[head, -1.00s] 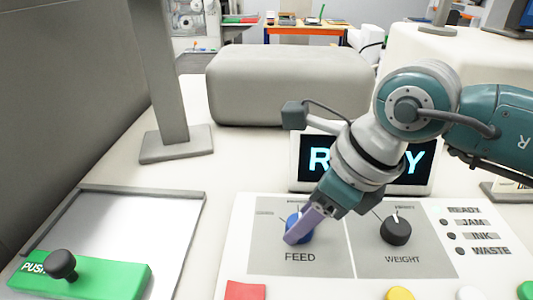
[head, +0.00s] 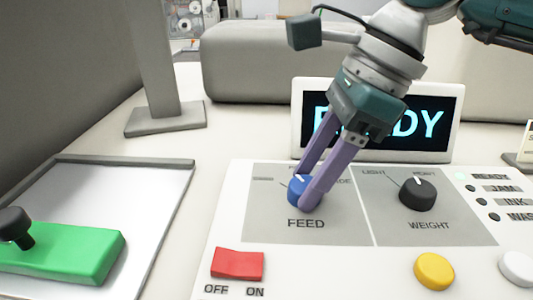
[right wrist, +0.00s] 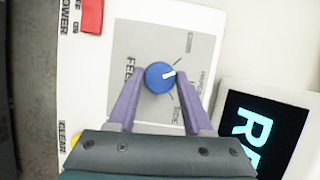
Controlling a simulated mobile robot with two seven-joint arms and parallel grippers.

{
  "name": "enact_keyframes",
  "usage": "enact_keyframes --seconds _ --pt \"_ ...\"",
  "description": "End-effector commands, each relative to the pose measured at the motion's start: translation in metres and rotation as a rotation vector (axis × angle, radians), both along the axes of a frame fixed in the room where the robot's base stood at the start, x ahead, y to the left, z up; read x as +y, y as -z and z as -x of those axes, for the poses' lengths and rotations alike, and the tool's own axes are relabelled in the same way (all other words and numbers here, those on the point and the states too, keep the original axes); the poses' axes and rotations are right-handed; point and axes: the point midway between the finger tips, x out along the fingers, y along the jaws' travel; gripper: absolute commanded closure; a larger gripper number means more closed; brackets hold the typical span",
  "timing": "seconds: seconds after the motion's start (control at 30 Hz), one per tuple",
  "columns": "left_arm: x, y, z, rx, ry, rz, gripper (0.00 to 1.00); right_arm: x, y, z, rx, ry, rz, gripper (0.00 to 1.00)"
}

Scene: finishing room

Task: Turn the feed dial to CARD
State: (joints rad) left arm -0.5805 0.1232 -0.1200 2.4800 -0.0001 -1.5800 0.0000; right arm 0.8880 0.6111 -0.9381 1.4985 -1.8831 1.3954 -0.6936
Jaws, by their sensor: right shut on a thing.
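The blue feed dial (head: 292,190) sits on a grey panel above the word FEED. It also shows in the right wrist view (right wrist: 157,80), where its white pointer mark aims right and slightly up, close to the middle label's line. The labels around it are small and partly covered; I cannot read CARD for sure. My right gripper (head: 306,188) comes down from the upper right, its two purple fingers shut on the dial's sides. In the right wrist view the fingers (right wrist: 159,76) flank the dial. My left gripper is not in view.
A black weight dial (head: 418,194) is to the right. The READY screen (head: 432,125) stands behind the panel. A red OFF/ON switch (head: 237,264) and a yellow button (head: 434,271) are in front. A green push block (head: 75,255) with a black knob is on the left tray.

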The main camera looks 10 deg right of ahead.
Motion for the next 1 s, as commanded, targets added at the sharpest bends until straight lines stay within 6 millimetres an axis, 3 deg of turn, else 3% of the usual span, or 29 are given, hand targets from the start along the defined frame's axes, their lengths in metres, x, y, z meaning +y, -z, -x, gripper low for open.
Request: enact_keyframes --seconds 0.03,0.1,0.4,1.0 --pt "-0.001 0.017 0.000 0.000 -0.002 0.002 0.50 0.000 0.007 -0.002 -0.004 -0.037 -0.001 1.00" --pt "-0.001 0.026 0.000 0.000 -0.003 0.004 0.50 0.000 0.006 -0.002 -0.005 -0.091 -0.001 1.00" --pt "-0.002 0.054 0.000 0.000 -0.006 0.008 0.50 0.000 0.003 -0.002 -0.001 -0.265 -0.002 1.00" --pt "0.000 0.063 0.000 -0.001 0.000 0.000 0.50 0.000 0.000 -0.002 0.001 -0.342 0.000 1.00"
